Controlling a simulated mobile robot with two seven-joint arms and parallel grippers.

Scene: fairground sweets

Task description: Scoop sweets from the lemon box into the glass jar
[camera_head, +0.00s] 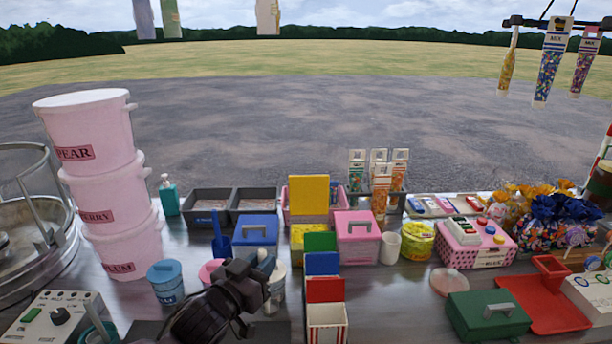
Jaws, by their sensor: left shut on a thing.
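My left gripper (262,268) is low in the middle of the view, above the near part of the counter. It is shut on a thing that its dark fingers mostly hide. A pale, jar-like vessel (274,290) shows just beside and below the fingers; I cannot tell whether it is the glass jar or the thing held. A yellow box (309,234) stands beyond the gripper to the right, below a raised yellow panel (309,194). I cannot read a lemon label on either. A blue scoop (221,243) stands farther back, left of the blue-lidded box. My right gripper is not in view.
Stacked pink tubs (95,130) stand at the left. A blue-lidded box (256,231), a pink-lidded box (357,232) and a row of coloured boxes crowd the middle. A green box (486,316) and a red tray (545,305) are at the right. Some bare counter lies around (385,305).

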